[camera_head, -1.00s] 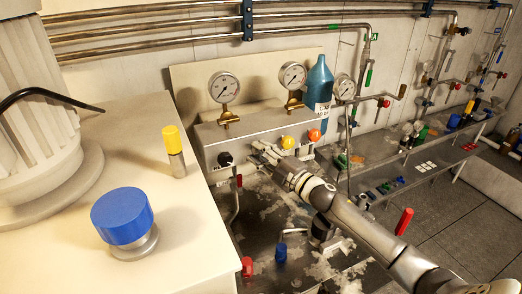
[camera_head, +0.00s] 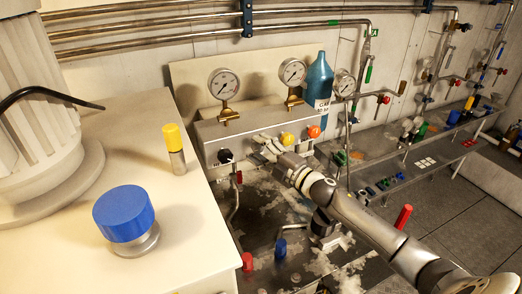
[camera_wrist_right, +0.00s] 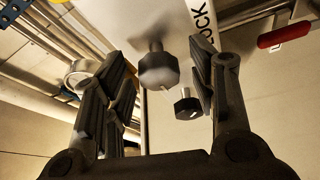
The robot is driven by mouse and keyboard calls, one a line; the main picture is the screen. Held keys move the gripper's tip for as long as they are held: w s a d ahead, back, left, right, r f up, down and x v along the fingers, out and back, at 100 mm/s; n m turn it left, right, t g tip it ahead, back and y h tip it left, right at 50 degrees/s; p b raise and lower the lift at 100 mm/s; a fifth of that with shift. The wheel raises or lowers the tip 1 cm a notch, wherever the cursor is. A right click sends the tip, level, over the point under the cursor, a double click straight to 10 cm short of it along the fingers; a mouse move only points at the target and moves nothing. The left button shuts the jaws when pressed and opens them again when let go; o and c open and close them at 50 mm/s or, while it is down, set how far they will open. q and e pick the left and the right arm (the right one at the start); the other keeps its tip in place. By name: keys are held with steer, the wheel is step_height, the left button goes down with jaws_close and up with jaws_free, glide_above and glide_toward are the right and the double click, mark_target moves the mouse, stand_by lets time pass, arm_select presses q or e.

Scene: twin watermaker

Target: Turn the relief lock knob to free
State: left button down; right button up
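In the head view a grey panel box (camera_head: 250,128) carries a black knob (camera_head: 225,156), a yellow knob (camera_head: 287,138) and an orange knob (camera_head: 313,131) on its front. My right gripper (camera_head: 262,146) is at this front, between the black and yellow knobs, and hides part of it. In the right wrist view my right gripper (camera_wrist_right: 163,75) is open, with a dark faceted knob (camera_wrist_right: 158,68) between its fingers, apart from both. A smaller dark knob (camera_wrist_right: 187,105) shows near the right finger. Lettering ending "OCK" is beside them. The knob's turn position is unclear. My left gripper is not in view.
Two gauges (camera_head: 223,84) (camera_head: 293,73) stand on the box, with a blue bottle (camera_head: 318,82) behind. A pale counter (camera_head: 190,235) with a blue-capped item (camera_head: 124,213) fills the left. A red handle (camera_wrist_right: 283,33) shows at the wrist view's upper right.

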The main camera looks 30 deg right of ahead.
steer(key=shift+s, duration=0.1)
steer(key=v, duration=1.2)
stand_by(0.8)
